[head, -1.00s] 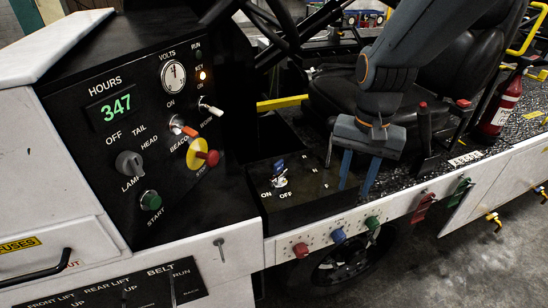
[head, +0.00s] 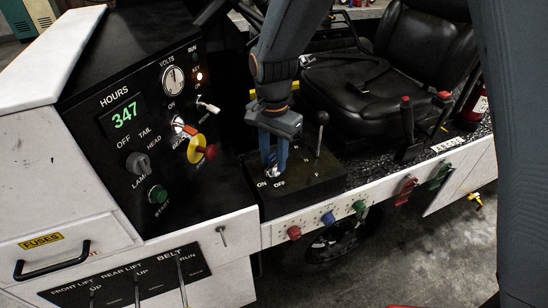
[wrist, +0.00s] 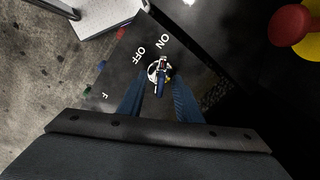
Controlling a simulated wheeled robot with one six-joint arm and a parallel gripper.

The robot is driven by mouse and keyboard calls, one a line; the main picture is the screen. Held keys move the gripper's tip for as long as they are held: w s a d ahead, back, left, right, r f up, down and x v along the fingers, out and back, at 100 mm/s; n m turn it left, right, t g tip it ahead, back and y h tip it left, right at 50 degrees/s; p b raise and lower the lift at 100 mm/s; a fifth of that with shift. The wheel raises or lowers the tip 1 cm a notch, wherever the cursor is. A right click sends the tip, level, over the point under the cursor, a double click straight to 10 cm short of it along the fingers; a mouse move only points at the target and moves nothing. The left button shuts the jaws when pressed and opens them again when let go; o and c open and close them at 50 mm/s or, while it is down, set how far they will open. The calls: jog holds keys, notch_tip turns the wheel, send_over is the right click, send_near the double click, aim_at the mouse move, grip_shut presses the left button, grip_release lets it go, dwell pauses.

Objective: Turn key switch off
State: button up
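The key switch (head: 270,168) is on the black console top, beside the white ON and OFF labels. In the head view my gripper's fingers hide most of it. In the wrist view the key switch (wrist: 160,72) shows a silver collar and a blue key, with ON and OFF beyond it. My gripper (head: 273,160) points down over the key. In the wrist view my gripper (wrist: 158,98) has its two blue fingers apart, one on each side of the key, with a gap visible on both sides. The key's exact angle is hard to tell.
A black-knobbed lever (head: 321,125) stands just right of my gripper. A red knob on a yellow disc (head: 202,149) sits on the panel to the left. Red, blue and green buttons (head: 328,218) line the white front edge. A black seat (head: 385,75) is behind.

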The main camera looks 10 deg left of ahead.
jog(key=shift+f, duration=0.5)
jog(key=shift+c, duration=0.3)
grip_shut()
jog(key=shift+r+n, duration=0.1)
jog(key=shift+n, duration=0.3)
jog(key=shift+w+a+n+p, duration=0.15)
jog(key=shift+n+p, duration=0.6)
jog(key=shift+n, duration=1.75)
jog(key=shift+a+r+n+p, duration=0.15)
jog(key=shift+n+p, duration=0.15)
jog(key=shift+n, duration=2.8)
